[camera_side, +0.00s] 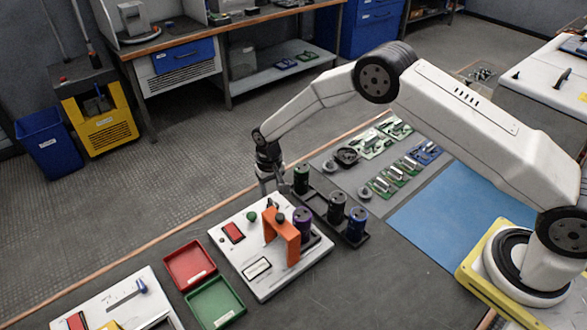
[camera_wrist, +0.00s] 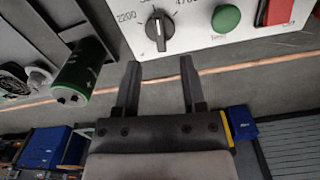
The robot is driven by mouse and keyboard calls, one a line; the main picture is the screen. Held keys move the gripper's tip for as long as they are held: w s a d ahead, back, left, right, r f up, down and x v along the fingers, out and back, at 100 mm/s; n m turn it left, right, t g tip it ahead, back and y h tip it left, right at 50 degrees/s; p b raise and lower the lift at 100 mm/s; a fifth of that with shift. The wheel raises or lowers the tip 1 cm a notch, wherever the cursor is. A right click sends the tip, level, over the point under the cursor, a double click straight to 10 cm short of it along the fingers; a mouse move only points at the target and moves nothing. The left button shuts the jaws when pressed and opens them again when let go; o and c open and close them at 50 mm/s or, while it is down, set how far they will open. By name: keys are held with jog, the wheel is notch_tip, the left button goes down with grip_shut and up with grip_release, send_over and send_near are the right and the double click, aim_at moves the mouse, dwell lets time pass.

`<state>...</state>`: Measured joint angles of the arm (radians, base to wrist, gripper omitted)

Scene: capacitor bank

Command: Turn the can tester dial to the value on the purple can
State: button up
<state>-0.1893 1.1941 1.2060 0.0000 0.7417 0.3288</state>
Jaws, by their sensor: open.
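The white tester (camera_side: 262,287) stands on the bench, with an orange bracket (camera_side: 290,240) on it. The purple can (camera_side: 302,223) stands upright beside the bracket; its printed value is too small to read. In the wrist view, the black dial (camera_wrist: 159,31) sits on the white panel with a pale line running roughly up and down the picture. A mark 2200 is readable left of it; the other marks are cut off. My gripper (camera_wrist: 160,88) is open and empty, its fingertips apart and just short of the dial in the picture. In the side view my gripper (camera_side: 270,186) is at the tester's far edge.
A green button (camera_wrist: 226,18) and a red window (camera_wrist: 275,11) are beside the dial. Red (camera_side: 190,264) and green (camera_side: 215,304) trays lie left. The blue mat (camera_side: 450,218) is clear.

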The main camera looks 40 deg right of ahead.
aim_at(272, 202)
jog(key=shift+r, duration=1.1)
jog(key=shift+o, duration=0.2)
jog(key=o, duration=0.6)
jog(key=n, duration=0.8)
jog(key=shift+n, duration=0.3)
jog(key=n, duration=0.9)
jog(key=shift+f, duration=0.1)
jog(key=shift+f, duration=3.8)
